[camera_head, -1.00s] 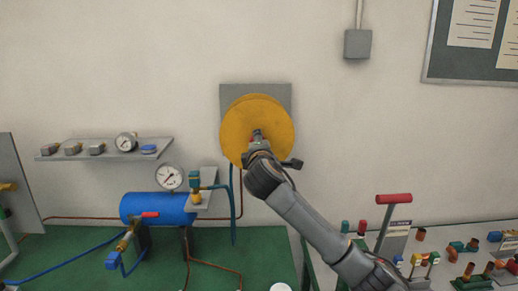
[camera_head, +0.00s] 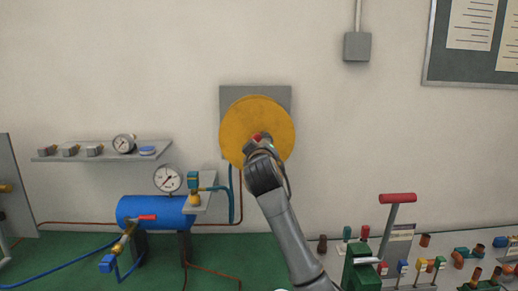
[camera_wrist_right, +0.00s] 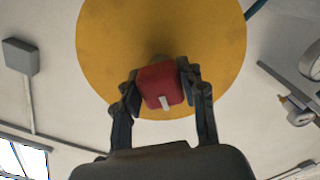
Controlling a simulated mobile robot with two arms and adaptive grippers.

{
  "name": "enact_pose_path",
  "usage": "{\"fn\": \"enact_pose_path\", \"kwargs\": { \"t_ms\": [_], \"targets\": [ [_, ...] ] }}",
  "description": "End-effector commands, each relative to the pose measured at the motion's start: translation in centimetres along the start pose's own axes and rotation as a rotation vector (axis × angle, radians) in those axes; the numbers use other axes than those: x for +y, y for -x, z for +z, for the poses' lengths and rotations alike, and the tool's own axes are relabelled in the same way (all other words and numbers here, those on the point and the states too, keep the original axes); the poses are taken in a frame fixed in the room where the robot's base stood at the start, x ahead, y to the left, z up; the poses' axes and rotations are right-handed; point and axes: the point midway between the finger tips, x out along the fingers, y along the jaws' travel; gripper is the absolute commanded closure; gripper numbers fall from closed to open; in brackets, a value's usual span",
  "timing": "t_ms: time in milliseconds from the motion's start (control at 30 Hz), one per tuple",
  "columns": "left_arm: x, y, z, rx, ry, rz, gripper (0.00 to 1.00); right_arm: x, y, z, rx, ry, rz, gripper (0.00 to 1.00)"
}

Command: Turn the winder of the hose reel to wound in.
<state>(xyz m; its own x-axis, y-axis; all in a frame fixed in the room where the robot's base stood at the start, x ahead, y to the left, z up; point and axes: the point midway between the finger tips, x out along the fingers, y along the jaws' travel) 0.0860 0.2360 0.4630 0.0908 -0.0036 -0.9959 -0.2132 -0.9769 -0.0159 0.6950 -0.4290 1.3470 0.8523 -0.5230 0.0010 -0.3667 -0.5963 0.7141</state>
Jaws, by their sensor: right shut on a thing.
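The hose reel (camera_head: 243,115) is a yellow disc on a grey plate on the wall, in the middle of the head view. Its winder (camera_wrist_right: 160,85) is a red block with a small white mark, seen in the right wrist view in front of the yellow disc (camera_wrist_right: 215,40). My right gripper (camera_wrist_right: 155,90) is shut on the winder, a finger on each side of it. In the head view my right gripper (camera_head: 258,145) covers the lower middle of the disc, and a bit of red shows at its tip. My left gripper is not in view.
A blue tank (camera_head: 155,213) with a gauge and red-handled valve stands on the green bench at left. A grey shelf (camera_head: 100,152) with small fittings is above it. A red-topped lever (camera_head: 397,198) and several valves are at right.

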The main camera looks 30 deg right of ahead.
Motion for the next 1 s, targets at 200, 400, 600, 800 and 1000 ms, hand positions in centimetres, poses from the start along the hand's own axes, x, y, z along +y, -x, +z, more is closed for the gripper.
{"fn": "enact_pose_path", "kwargs": {
  "t_ms": [200,400,600,800,1000],
  "targets": [
    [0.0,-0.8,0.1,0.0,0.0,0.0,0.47,-0.5,0.0,0.2,-0.003,-0.21,-0.006,0.91],
    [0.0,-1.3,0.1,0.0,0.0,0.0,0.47,-0.6,0.0,0.1,-0.005,-0.397,-0.006,0.91],
    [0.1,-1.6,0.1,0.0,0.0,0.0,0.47,-0.7,0.0,0.1,-0.006,-0.564,-0.005,0.91],
    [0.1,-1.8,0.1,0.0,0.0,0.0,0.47,-0.7,0.0,0.0,-0.006,-0.691,-0.006,0.91],
    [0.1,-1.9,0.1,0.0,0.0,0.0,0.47,-0.8,0.0,0.0,-0.007,-0.769,-0.005,0.91]
  ]
}}
